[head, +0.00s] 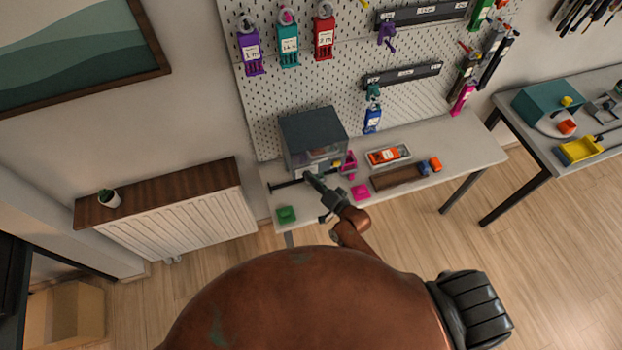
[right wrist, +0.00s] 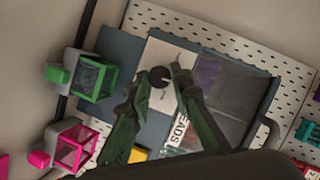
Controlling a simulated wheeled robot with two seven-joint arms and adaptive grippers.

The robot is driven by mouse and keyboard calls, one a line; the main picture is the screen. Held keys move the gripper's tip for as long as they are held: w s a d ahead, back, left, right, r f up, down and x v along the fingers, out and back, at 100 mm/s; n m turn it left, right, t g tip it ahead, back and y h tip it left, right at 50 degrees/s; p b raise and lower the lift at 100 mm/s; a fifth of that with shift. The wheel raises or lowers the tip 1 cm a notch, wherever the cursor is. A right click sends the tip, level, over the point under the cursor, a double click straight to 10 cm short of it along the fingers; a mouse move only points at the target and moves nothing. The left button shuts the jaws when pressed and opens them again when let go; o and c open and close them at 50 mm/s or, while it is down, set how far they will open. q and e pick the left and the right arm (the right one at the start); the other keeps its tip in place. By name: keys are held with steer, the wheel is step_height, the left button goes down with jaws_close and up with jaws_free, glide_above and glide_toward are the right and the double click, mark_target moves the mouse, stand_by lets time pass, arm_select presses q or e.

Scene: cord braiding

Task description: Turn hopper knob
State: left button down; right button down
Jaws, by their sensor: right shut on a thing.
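The hopper (head: 313,138) is a dark grey box on the workbench against the pegboard. In the right wrist view the hopper (right wrist: 125,48) shows a pale panel (right wrist: 180,52) with a round black knob (right wrist: 160,77) on it. My right gripper (head: 313,180) is at the front of the hopper. In the right wrist view its fingers (right wrist: 159,84) close on either side of the knob. In the head view the knob is too small to make out behind the gripper. My left gripper is not in view.
A green box (right wrist: 95,78) and a pink box (right wrist: 70,143) stand beside the hopper. On the bench (head: 450,150) are a green piece (head: 286,214), a pink piece (head: 360,192), a white tray (head: 402,160) and a brown block (head: 397,178). Coloured tools hang above.

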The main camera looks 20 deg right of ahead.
stand_by(0.5)
steer(key=c, duration=1.7)
jaws_free()
steer(key=shift+c, duration=0.2)
steer(key=v, duration=1.2)
steer(key=shift+f, duration=0.1)
